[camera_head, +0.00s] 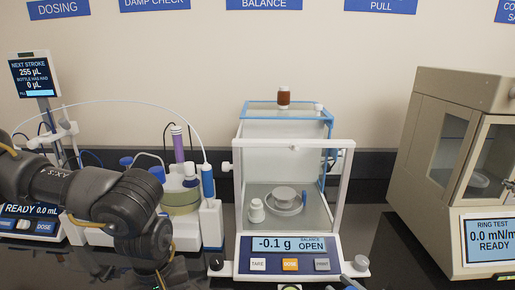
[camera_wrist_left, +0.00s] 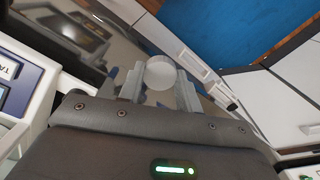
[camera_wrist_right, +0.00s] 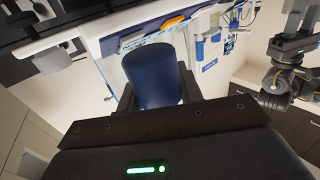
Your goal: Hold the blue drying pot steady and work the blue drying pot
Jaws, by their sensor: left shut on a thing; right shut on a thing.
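The blue drying pot (camera_wrist_right: 158,78) fills the middle of the right wrist view, dark blue and rounded. My right gripper (camera_wrist_right: 158,100) is shut on it, with one finger on each side. In the left wrist view, my left gripper (camera_wrist_left: 160,88) is shut on a pale, round, smooth thing (camera_wrist_left: 160,70). I cannot tell whether this is the pot's cap. In the head view, my left arm comes in from the left and bends down past the bottom edge, so its fingers are out of sight there. The pot is not clearly visible in the head view.
The balance (camera_head: 290,250) stands in the middle, reading -0.1 g and OPEN, with a grey dish (camera_head: 285,196) and a small white jar (camera_head: 257,211) inside. The dosing stand (camera_head: 34,75) is left; the ring tester (camera_head: 488,240) is right.

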